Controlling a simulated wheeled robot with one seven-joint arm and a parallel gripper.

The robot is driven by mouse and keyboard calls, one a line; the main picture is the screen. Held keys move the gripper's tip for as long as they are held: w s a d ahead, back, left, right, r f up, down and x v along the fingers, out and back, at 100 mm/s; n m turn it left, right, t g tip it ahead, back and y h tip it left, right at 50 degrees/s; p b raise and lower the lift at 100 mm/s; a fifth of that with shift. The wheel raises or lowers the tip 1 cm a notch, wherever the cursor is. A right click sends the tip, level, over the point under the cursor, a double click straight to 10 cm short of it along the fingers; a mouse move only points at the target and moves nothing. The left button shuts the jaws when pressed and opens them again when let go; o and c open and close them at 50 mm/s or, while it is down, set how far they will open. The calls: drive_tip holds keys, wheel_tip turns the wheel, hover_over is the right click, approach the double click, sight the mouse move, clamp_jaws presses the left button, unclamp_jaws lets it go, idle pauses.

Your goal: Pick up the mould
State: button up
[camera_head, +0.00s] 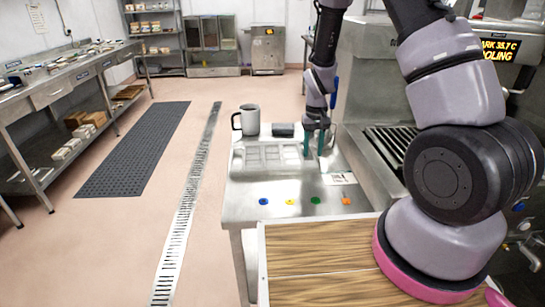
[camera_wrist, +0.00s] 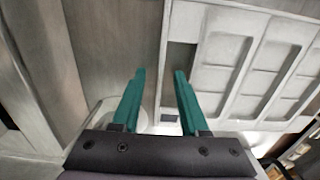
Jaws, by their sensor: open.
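The mould (camera_head: 270,144) is a pale grey, shallow tray with several rectangular compartments, lying flat on the steel table (camera_head: 245,212). In the wrist view the mould (camera_wrist: 238,22) fills the right side. My gripper (camera_head: 319,150) points down at the right end of the mould. Its two green fingers (camera_wrist: 160,85) are apart with nothing held. In the wrist view a rim of the mould runs between the fingers, with the right finger over the mould side and the left over bare grey surface. I cannot tell whether the fingers touch it.
A grey mug (camera_head: 248,120) and a small dark block (camera_head: 284,130) stand behind the mould. Several coloured buttons (camera_head: 290,201) and a label (camera_head: 341,178) are at the table's front. A steel machine (camera_head: 362,90) stands close on the right. A wooden board (camera_head: 320,255) is nearest.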

clamp_jaws()
idle(1.4)
